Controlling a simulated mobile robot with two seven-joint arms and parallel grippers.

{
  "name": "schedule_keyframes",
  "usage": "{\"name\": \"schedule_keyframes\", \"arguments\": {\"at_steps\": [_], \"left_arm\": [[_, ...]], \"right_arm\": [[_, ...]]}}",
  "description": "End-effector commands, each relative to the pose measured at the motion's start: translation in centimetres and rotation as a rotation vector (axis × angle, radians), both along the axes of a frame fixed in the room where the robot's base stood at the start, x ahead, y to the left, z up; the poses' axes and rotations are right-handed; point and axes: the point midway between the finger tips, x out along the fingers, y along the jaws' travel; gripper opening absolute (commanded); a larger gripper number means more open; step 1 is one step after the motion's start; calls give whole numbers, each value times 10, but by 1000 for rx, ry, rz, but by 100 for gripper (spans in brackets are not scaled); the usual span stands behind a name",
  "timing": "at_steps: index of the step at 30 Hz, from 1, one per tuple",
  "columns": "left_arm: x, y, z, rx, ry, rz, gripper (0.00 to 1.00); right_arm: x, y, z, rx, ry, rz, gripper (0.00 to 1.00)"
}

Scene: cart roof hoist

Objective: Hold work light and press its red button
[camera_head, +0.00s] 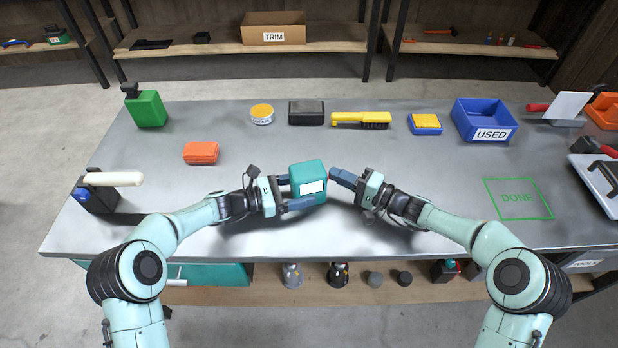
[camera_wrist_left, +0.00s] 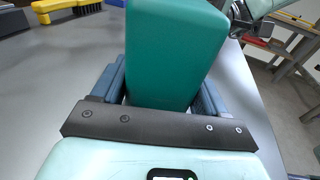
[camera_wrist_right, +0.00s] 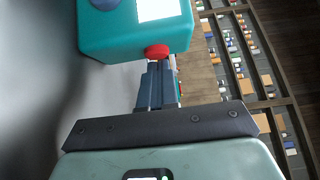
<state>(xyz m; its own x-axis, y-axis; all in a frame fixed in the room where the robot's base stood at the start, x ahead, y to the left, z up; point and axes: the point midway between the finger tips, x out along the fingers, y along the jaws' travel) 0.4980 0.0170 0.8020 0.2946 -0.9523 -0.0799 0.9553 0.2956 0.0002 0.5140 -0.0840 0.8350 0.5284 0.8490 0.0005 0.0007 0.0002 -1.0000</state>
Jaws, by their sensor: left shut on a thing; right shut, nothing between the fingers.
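The work light (camera_head: 308,170) is a teal box with a white panel. It also shows in the left wrist view (camera_wrist_left: 172,45) and the right wrist view (camera_wrist_right: 125,30). My left gripper (camera_head: 294,195) is shut on its body and holds it over the near middle of the table. The red button (camera_wrist_right: 157,51) sits on the side of the light that faces my right gripper. My right gripper (camera_head: 336,175) is shut and empty, its fingertips right by the button in the right wrist view. I cannot tell whether they touch it.
The grey table (camera_head: 400,215) is clear around both grippers. Behind stand a yellow brush (camera_head: 360,118), a black box (camera_head: 306,112) and a blue USED bin (camera_head: 486,119). An orange box (camera_head: 200,152) lies left. A green DONE square (camera_head: 518,198) is marked at right.

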Motion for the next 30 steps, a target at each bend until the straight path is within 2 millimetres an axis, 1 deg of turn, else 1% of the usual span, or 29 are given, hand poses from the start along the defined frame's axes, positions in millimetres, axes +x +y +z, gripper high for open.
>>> {"name": "schedule_keyframes", "arguments": {"at_steps": [2, 5, 24, 30], "left_arm": [[0, 0, -1, 2, 2, 0, 44], [0, 0, -1, 2, 2, 0, 44], [0, 0, -1, 1, 1, 0, 44], [0, 0, -1, 1, 1, 0, 44]], "right_arm": [[-1, 1, 0, 2, -1, 5, 0], [1, -4, 0, 2, -1, 3, 0], [14, -55, 0, 0, -1, 1, 0], [17, -66, 0, 1, -1, 1, 0]]}}
